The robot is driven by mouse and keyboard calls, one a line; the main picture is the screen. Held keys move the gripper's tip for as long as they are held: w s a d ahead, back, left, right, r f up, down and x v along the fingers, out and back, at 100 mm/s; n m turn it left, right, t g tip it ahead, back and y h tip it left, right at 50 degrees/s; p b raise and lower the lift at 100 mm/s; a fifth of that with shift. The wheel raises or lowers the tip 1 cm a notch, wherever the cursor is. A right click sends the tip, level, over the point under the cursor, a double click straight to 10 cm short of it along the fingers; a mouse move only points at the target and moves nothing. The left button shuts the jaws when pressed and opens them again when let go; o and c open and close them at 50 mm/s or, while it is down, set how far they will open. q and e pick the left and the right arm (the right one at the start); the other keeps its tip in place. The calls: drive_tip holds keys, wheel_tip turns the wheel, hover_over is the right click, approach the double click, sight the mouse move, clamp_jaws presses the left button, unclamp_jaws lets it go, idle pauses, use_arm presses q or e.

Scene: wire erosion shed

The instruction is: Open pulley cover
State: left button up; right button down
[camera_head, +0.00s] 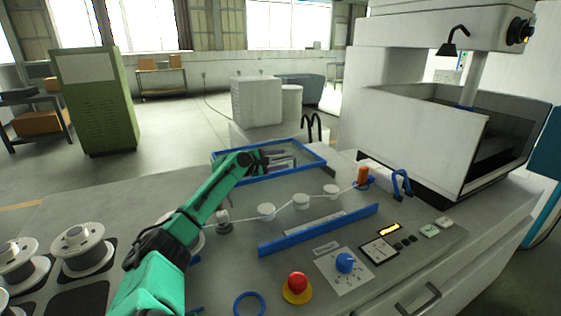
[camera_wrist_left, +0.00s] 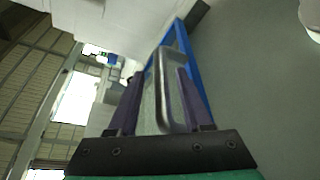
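The blue-framed panel (camera_head: 218,183), which I take for the pulley cover, shows at the far side of the machine top in the head view. Its blue edge also shows in the left wrist view (camera_wrist_left: 187,55). My left gripper (camera_head: 277,158) is over this frame. In the left wrist view its two dark fingers (camera_wrist_left: 162,85) stand apart on either side of a pale metal handle (camera_wrist_left: 174,95). A gap shows at the left finger; contact at the right finger is unclear. White pulleys (camera_head: 301,201) with a wire sit in front of the frame. My right gripper is not in view.
A blue bar (camera_head: 320,229) lies in front of the pulleys. A red button (camera_head: 297,284), a blue knob (camera_head: 345,262) and small displays are nearer me. White spools (camera_head: 82,246) stand at the left. The machine's white tank (camera_head: 425,135) rises at the right.

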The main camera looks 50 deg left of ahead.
use_arm(q)
drive_tip(key=shift+s+d, duration=0.1)
drive_tip(key=shift+p+v, duration=0.5)
drive_tip(key=shift+v, duration=0.25)
drive_tip(key=p+v, duration=1)
drive_tip(key=v, duration=0.3)
